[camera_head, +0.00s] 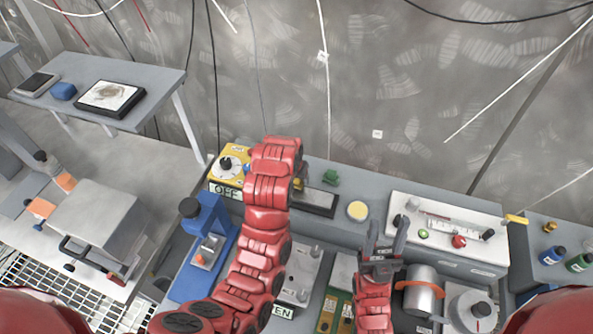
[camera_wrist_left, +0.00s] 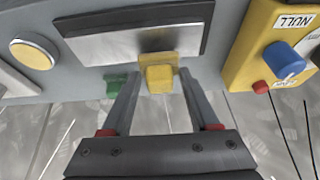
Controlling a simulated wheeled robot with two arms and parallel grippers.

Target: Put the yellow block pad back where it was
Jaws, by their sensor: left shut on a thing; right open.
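The small yellow block pad (camera_wrist_left: 160,78) is between the fingertips of my left gripper (camera_wrist_left: 160,74) in the left wrist view. That gripper is shut on it, at the edge of a black-framed metal plate (camera_wrist_left: 130,42). Whether the pad touches the plate or the bench I cannot tell. In the head view my left arm mostly hides the left gripper; only a bit of the yellow pad (camera_head: 298,184) shows beside it. My right gripper (camera_head: 387,236) is open and empty, pointing up above the front of the bench.
A green piece (camera_wrist_left: 116,84) and a round yellow disc (camera_wrist_left: 32,54) are near the plate. A yellow dial box (camera_head: 229,166) stands left, a blue device (camera_head: 205,245) in front of it. A white panel (camera_head: 450,225) and metal cylinder (camera_head: 420,290) are right. The wall is behind.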

